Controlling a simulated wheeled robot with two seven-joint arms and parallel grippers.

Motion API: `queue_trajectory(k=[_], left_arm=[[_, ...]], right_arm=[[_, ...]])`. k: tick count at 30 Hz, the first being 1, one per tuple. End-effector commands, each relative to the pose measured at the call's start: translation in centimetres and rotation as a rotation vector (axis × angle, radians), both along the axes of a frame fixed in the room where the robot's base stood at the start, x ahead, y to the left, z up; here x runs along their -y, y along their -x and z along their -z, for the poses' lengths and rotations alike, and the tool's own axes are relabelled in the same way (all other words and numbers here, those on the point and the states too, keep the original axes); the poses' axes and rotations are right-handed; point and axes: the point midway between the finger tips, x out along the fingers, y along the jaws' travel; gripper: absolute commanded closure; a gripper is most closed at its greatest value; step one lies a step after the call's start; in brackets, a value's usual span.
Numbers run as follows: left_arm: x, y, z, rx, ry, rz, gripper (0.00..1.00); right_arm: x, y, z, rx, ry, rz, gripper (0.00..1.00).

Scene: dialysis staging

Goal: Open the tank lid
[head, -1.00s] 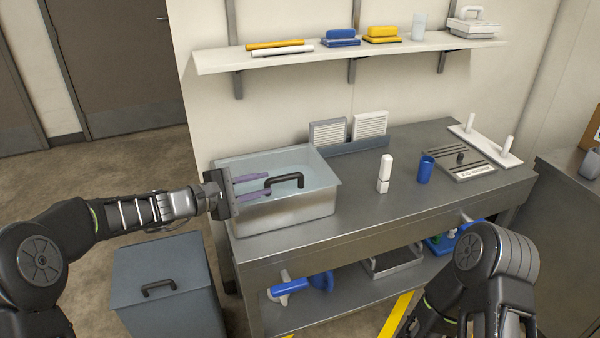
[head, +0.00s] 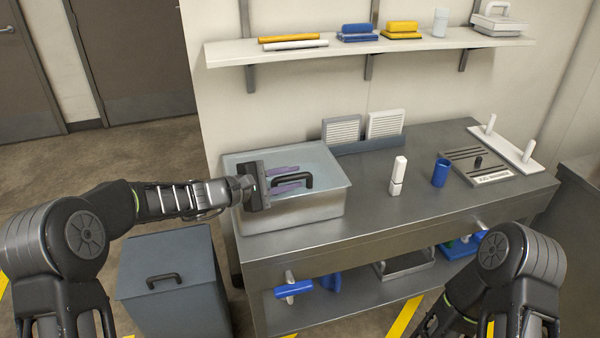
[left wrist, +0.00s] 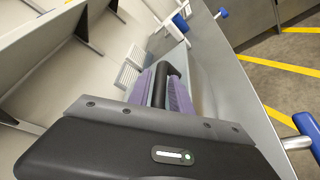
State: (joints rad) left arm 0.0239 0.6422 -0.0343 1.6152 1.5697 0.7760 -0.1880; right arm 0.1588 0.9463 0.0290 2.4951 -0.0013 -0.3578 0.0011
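The tank (head: 290,218) is a grey metal tub on the left of the steel table. A pale, see-through lid (head: 322,165) covers it, with a black bar handle (head: 309,181) on top. My left gripper (head: 287,178) reaches over the lid from the left, its two purple fingers apart. In the left wrist view the handle (left wrist: 160,78) lies between the fingers (left wrist: 162,92), with one finger on each side. I cannot tell whether either finger touches it. The lid looks flat on the tank. My right arm is at lower right, its gripper out of view.
A shelf (head: 225,54) hangs above. A grey bin (head: 170,265) stands on the floor at left.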

Motion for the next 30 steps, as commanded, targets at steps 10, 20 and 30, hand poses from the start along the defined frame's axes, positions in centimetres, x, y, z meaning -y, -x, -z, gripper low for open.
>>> queue_trajectory(k=[10,20,30], left_arm=[[0.11,-0.05,0.18,0.000,0.000,-0.002,0.75],[0.10,-0.06,0.17,0.000,0.000,-0.002,1.00],[0.09,-0.05,0.18,-0.001,-0.001,-0.003,1.00]], right_arm=[[-0.02,0.03,-0.04,-0.001,0.000,0.000,0.64],[-0.02,0.03,-0.04,-0.001,0.000,0.000,0.64],[-0.01,0.02,-0.04,-0.001,0.000,0.000,0.64]])
